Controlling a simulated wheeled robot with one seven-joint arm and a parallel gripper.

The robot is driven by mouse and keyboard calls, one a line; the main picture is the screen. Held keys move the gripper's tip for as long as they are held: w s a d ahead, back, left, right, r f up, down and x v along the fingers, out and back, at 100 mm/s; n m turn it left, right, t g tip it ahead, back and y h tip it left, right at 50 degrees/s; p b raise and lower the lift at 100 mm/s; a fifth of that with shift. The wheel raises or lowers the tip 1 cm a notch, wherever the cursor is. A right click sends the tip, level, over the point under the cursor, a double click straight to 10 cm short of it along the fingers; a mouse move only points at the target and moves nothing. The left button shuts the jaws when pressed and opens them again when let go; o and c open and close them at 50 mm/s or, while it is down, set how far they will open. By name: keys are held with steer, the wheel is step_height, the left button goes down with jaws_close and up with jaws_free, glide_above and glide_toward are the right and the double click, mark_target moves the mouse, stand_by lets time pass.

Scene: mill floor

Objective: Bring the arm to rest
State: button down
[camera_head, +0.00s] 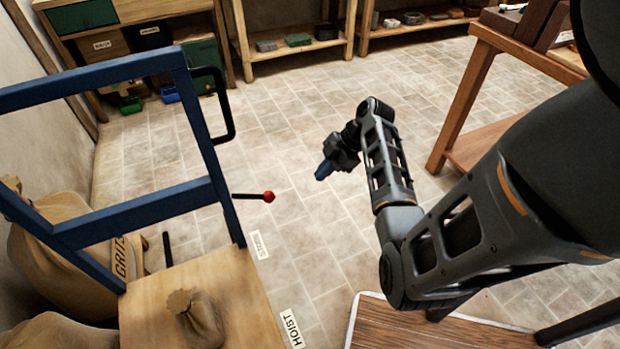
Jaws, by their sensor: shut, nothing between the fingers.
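My arm reaches in from the right side of the head camera view and bends at an elbow near the lower middle. My gripper (325,170) is at its far end, in the middle of the picture, above the tiled floor. It points to the left and down. Its blue fingertips are together and nothing shows between them. It is apart from the blue frame and from the red-knobbed lever (268,197) to its left.
A blue-framed hoist (135,215) with a wooden platform (240,290) and a small sack (198,320) stands at left. Large sacks (55,250) sit behind it. A wooden bench (470,95) is at right, shelves (295,51) at the back. Open floor (310,230) lies between.

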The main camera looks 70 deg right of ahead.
steer(key=shift+s+d+r, duration=0.15)
steer(key=shift+s+d, duration=0.1)
steer(key=shift+s, duration=0.15)
stand_by(0.3)
steer(key=s+a+f+m+h, duration=0.2)
steer(key=a+h, duration=0.1)
steer(key=a, duration=0.6)
steer(key=s+a+f+m+h, duration=0.2)
steer(key=a+m, duration=0.1)
steer(key=a, duration=0.7)
steer(key=s+a+r+m+t+y, duration=0.1)
steer(key=s+a+r+t, duration=0.3)
steer(key=a+r, duration=0.4)
steer(key=s+a+r+m+t+y, duration=0.1)
steer(key=s+a+r+t, duration=0.2)
steer(key=a+r, duration=0.6)
step_height(320, 180, up, 8)
steer(key=shift+s+a+r+m+t, duration=0.15)
steer(key=shift+s+m+t, duration=0.2)
steer(key=shift+t, duration=0.65)
